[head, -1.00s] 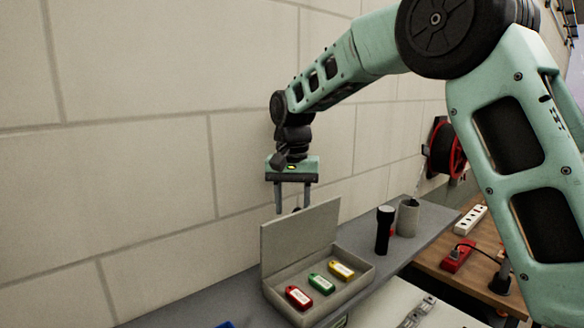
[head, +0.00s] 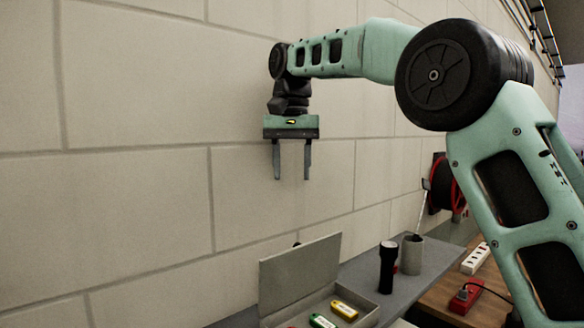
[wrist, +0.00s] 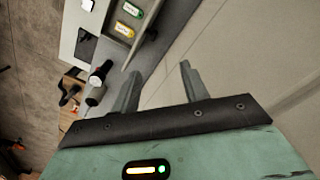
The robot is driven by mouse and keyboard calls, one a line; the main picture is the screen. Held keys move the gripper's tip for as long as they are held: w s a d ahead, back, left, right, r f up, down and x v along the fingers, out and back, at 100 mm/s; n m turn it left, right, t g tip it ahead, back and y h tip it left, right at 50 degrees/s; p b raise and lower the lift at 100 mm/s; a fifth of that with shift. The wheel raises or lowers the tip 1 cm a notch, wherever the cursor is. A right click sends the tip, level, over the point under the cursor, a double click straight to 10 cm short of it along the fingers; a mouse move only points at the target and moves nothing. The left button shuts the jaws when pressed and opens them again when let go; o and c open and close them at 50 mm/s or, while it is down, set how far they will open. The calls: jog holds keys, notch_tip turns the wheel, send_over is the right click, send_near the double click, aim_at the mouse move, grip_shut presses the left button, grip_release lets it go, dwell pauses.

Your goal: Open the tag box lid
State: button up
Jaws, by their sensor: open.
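The tag box (head: 368,309) is a grey box on the shelf by the wall, cut off by the bottom edge of the head view. Its lid (head: 300,270) stands raised, tilted up at the back. Inside, a yellow tag (head: 344,310) and a green tag (head: 321,321) show; both also appear in the wrist view, the yellow one here (wrist: 123,29) and the green one here (wrist: 132,10). My gripper (head: 292,176) is open and empty, pointing down, well above the lid and apart from it. Its two fingers also show spread in the wrist view (wrist: 160,85).
A black flashlight (head: 388,268) and a grey cup (head: 412,254) stand on the shelf (head: 360,262) right of the box. A white power strip (head: 475,258) and a red device (head: 465,297) lie on the wooden bench. The block wall is close behind my gripper.

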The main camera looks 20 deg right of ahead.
jog(key=shift+c, duration=0.4)
jog(key=c, duration=0.5)
jog(key=shift+s+d+f+b, duration=0.1)
jog(key=shift+s+b, duration=0.15)
jog(key=shift+b, duration=0.1)
grip_shut()
jog(key=m+t+b, duration=0.2)
jog(key=m+b, duration=0.2)
send_over(300, 269)
jog(key=s+d, duration=0.2)
jog(key=f, duration=0.2)
jog(key=s+d+f+m+t+y+b, duration=0.1)
jog(key=s+f+m+b, duration=0.1)
jog(key=s+m, duration=0.15)
jog(key=s+d+f+m+t+b, duration=0.1)
jog(key=s+f+m+t+b, duration=0.1)
jog(key=s, duration=0.3)
jog(key=w+a+f+p, duration=0.2)
jog(key=w+f+p, duration=0.3)
jog(key=w+f, duration=0.3)
jog(key=shift+a, duration=0.15)
